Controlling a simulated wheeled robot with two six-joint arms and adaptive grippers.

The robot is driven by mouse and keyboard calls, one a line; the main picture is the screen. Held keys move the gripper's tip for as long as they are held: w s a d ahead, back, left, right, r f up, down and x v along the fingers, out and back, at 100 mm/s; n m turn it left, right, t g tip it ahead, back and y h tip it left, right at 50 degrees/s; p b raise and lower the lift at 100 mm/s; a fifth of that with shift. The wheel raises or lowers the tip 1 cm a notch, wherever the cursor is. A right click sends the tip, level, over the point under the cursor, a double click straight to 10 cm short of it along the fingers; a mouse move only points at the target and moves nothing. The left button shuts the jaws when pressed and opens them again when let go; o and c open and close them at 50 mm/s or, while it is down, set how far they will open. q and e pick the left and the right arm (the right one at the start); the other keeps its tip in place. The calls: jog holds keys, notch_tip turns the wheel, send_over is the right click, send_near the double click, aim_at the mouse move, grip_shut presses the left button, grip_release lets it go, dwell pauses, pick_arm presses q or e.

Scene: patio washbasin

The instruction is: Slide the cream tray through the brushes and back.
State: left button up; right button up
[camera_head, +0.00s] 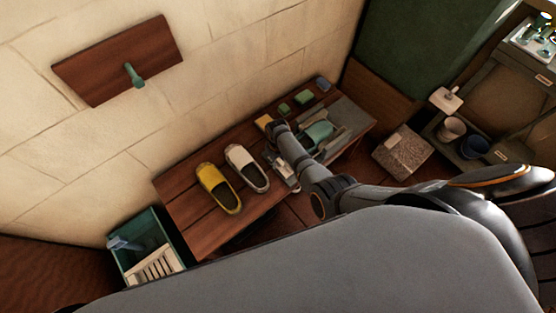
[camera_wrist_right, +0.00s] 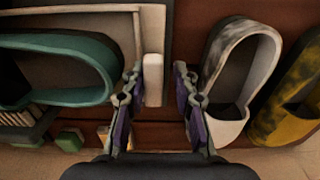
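A green shoe (camera_head: 318,133) lies in the grey framed unit at the right end of the wooden bench; it also shows at left in the right wrist view (camera_wrist_right: 100,65). A cream upright block (camera_wrist_right: 153,80), apparently the tray's end or handle, is beside that frame. My right gripper (camera_wrist_right: 160,103) is open, its fingers either side of the block's near end. The block is close to the left finger and apart from the right one. In the head view the right gripper (camera_head: 287,178) is between the white shoe and the unit. Brushes are not clearly visible. My left gripper is out of view.
A white shoe (camera_head: 247,168) and a yellow shoe (camera_head: 217,188) stand left of the gripper. Green blocks (camera_head: 304,97) and a yellow block (camera_head: 264,121) lie along the wall side. A green crate (camera_head: 150,232) stands left of the bench, a stone block (camera_head: 402,152) right.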

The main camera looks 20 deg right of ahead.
jog(key=shift+r, duration=0.25)
notch_tip(320, 180, up, 12)
jog(key=shift+f, duration=0.2)
dwell(0.4)
jog(key=s+d+f+m+p, duration=0.1)
jog(key=s+d+f+p, duration=0.1)
jog(key=s+f, duration=0.45)
jog(key=s+d+f+p, duration=0.2)
jog(key=s+f+p, duration=0.1)
jog(key=s+f, duration=0.4)
jog(key=s+d+f+m+p, duration=0.1)
jog(key=s+d+f, duration=0.3)
jog(key=s, duration=0.8)
jog(key=s+d+f+m+t+p, duration=0.1)
jog(key=s+d+f+p, duration=0.2)
jog(key=s, duration=1)
notch_tip(320, 180, down, 2)
jog(key=shift+d+m+h, duration=0.4)
jog(key=shift+d, duration=0.7)
